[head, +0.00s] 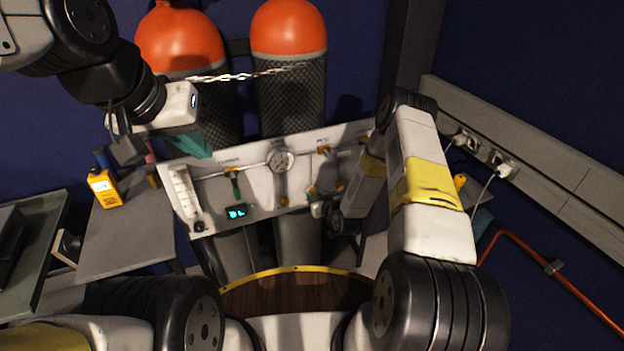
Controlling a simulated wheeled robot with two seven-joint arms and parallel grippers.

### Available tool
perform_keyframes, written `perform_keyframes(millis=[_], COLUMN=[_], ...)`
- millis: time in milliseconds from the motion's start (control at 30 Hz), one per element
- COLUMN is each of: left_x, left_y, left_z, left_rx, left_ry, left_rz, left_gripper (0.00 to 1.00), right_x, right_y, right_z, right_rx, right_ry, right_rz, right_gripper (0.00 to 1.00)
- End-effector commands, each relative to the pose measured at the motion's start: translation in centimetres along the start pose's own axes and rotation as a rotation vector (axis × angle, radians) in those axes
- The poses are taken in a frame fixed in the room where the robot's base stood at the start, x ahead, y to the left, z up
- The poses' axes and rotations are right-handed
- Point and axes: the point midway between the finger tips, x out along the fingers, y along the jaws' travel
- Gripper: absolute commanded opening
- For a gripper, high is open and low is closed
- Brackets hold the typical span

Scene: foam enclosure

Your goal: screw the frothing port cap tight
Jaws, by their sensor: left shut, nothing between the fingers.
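I cannot tell which small fitting is the frothing port cap. My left gripper (124,148) is shut and empty, above and to the left of the panel, apart from its fittings. My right gripper (326,212) is at the panel's lower right, close to a brass fitting (312,191). Its fingers are small and dark, partly hidden by my wrist, so whether it touches or holds anything is unclear.
Two orange-topped tanks (289,28) in black mesh stand behind the panel, with a chain (250,75) across them. A wall trunking with sockets (540,150) and an orange pipe (540,262) are at right.

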Motion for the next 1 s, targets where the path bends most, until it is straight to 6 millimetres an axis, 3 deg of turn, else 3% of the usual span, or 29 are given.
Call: perform_keyframes(millis=[100,467,1000], left_x=[0.0,0.0,0.0], left_y=[0.0,0.0,0.0], left_z=[0.0,0.0,0.0], left_rx=[0.0,0.0,0.0], left_ry=[0.0,0.0,0.0], left_rz=[0.0,0.0,0.0], left_gripper=[0.0,0.0,0.0], right_x=[-0.01,-0.04,-0.02], right_y=[0.01,0.18,0.52], right_z=[-0.01,0.05,0.13], right_rx=[0.0,0.05,0.373], right_ry=[0.0,-0.001,0.001], right_rz=[0.0,-0.018,-0.15], right_gripper=[0.0,0.0,0.0])
